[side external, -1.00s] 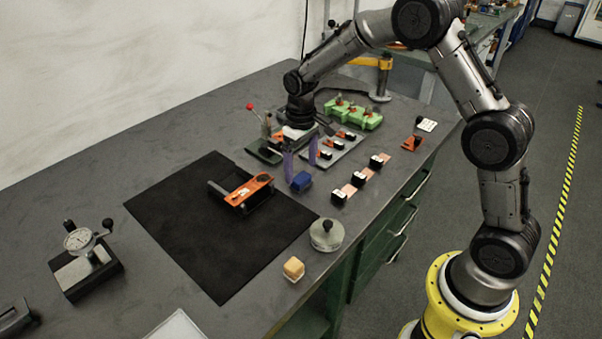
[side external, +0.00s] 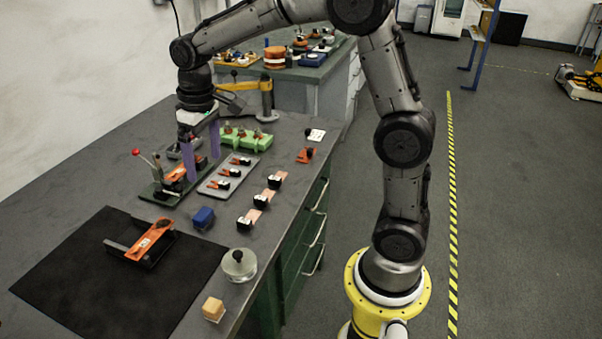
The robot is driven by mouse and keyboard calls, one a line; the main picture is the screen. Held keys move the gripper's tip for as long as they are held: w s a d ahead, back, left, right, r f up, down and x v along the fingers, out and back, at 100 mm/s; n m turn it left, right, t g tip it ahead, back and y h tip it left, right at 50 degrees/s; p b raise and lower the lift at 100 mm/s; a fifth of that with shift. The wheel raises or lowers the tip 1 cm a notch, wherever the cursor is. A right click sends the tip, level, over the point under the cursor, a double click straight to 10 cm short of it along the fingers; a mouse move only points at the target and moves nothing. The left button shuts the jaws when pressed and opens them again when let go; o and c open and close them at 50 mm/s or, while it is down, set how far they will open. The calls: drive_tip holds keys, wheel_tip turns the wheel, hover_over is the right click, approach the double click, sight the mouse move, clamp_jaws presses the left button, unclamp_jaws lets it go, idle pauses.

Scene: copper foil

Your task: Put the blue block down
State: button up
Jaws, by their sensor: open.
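The blue block (side external: 203,218) rests on the grey bench top (side external: 75,188), just right of the black mat's (side external: 62,262) far right corner. My gripper (side external: 203,166) has two purple fingers pointing down, spread apart and open. It is above and beyond the block, near the toggle clamp fixture, and nothing shows between the fingers. The block is clear of the fingers.
A toggle clamp with a red knob (side external: 136,152) stands left of my gripper. A grey tray (side external: 229,173) of small parts lies to the right. Black-and-copper pieces (side external: 249,220), a round weight (side external: 239,264) and a yellow block (side external: 213,308) stand near the bench's right edge.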

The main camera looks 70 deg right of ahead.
drive_tip(key=s+a+r+t, duration=0.1)
drive_tip(key=s+t, duration=0.1)
drive_tip(key=s, duration=1)
drive_tip(key=s+a+r+t, duration=0.1)
drive_tip(key=s+r+t, duration=0.1)
drive_tip(key=s, duration=1)
drive_tip(key=shift+s+t, duration=0.15)
drive_tip(key=shift+t, duration=0.15)
drive_tip(key=c, duration=0.3)
drive_tip(key=shift+c, duration=0.2)
drive_tip(key=shift+r, duration=0.1)
